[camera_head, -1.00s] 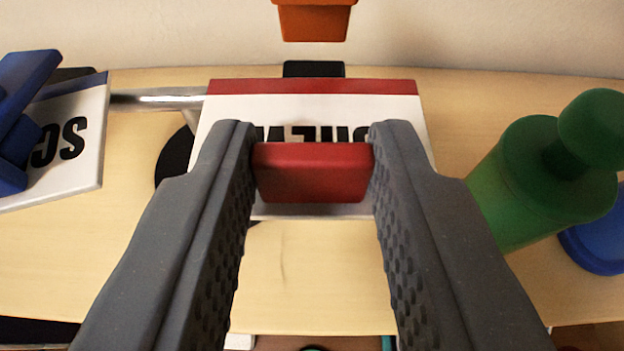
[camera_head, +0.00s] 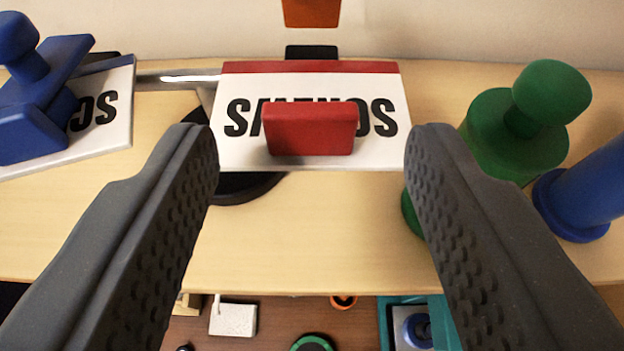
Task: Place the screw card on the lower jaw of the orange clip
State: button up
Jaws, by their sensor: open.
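The screw card (camera_head: 241,146) is white with a red far edge, a red block handle (camera_head: 311,128) and black, upside-down lettering partly hidden by the handle. It lies mid-view, seemingly level. An orange part (camera_head: 312,12), likely the orange clip's upper part, shows at the top, cut off by the frame. A small black part (camera_head: 311,52) shows right behind the card's far edge; the lower jaw is otherwise hidden. I cannot tell what bears the card. My gripper (camera_head: 315,150) is open, its fingers wide apart on either side of the card, clear of the handle.
A second white card (camera_head: 100,148) with a blue clip-like piece (camera_head: 45,95) is at left, by a metal rod (camera_head: 178,77). A black round base (camera_head: 240,187) shows under the card. Green (camera_head: 515,130) and blue (camera_head: 590,190) knobbed objects stand close to the right finger.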

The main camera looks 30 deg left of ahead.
jog(key=b+v, duration=0.2)
jog(key=v, duration=0.7)
jog(key=shift+s+d+r, duration=0.1)
jog(key=shift+s, duration=0.05)
jog(key=s+d+r+m+t+h, duration=0.1)
jog(key=d+r, duration=0.4)
jog(key=d, duration=0.5)
jog(key=s+d+r+m+t+h, duration=0.1)
jog(key=s+d+r+m+h, duration=0.1)
jog(key=d+r, duration=0.4)
jog(key=s+d+r+m+t+h, duration=0.1)
jog(key=d+r+m+t+h, duration=0.1)
jog(key=d, duration=1.3)
notch_tip(320, 180, up, 4)
jog(key=shift+s+d+f+m+h, duration=0.25)
jog(key=shift+s+d+m+h, duration=0.15)
jog(key=shift+m+h, duration=0.5)
jog(key=shift+f, duration=0.1)
notch_tip(320, 180, down, 10)
jog(key=b, duration=1)
jog(key=shift+f+b, duration=0.2)
jog(key=shift+b, duration=0.1)
